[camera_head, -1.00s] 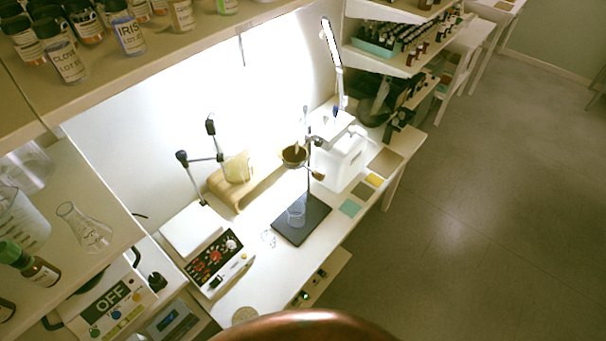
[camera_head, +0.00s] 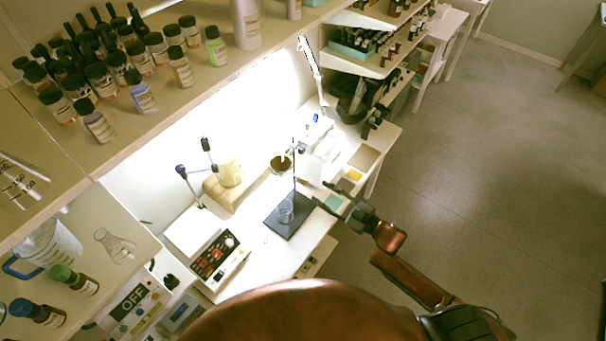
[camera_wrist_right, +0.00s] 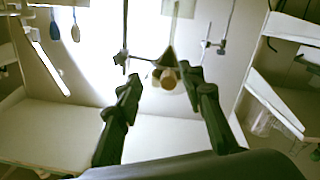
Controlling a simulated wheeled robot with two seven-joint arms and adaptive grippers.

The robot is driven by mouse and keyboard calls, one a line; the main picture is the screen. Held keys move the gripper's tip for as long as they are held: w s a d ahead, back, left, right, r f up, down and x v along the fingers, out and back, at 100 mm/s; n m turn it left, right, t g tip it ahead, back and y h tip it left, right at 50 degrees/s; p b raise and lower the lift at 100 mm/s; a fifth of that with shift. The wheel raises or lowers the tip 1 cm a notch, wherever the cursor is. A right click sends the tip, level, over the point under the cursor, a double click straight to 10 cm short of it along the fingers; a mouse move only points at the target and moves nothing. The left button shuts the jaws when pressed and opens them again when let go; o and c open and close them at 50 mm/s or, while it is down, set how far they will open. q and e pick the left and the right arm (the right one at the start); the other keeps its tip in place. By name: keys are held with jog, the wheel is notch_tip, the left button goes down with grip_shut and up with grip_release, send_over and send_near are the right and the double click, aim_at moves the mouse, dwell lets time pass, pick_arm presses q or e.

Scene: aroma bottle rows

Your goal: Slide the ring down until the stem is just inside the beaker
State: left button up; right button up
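The ring (camera_head: 281,170) holds a dark funnel (camera_head: 280,162) on the thin upright rod (camera_head: 294,182) of a stand with a dark base plate (camera_head: 284,231). The clear beaker (camera_head: 286,211) stands on that plate, with the funnel well above it. The stem is too small to make out. My right gripper (camera_head: 324,195) is open and empty, to the right of the rod and apart from it. My left gripper is not in view.
A white machine (camera_head: 322,147) stands behind the stand. A control box with knobs (camera_head: 217,253) and a tan curved rest (camera_head: 217,190) are to the left. A shelf of small bottles (camera_head: 140,90) hangs above. Open floor (camera_head: 480,180) lies to the right.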

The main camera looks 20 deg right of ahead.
aim_at(306, 183)
jog(key=a+r, duration=0.1)
jog(key=r+y, duration=0.1)
jog(key=r, duration=0.1)
jog(key=shift+s+a+n, duration=0.15)
jog(key=shift+a+n, duration=0.25)
jog(key=p+x, duration=0.1)
jog(key=x, duration=0.5)
jog(key=shift+p, duration=0.4)
jog(key=shift+w+a+f, duration=0.1)
jog(key=shift+w+a, duration=0.3)
jog(key=shift+w, duration=0.05)
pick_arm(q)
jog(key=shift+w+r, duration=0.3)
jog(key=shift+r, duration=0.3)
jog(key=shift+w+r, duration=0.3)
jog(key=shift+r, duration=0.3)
pick_arm(e)
jog(key=shift+c, duration=0.4)
grip_shut()
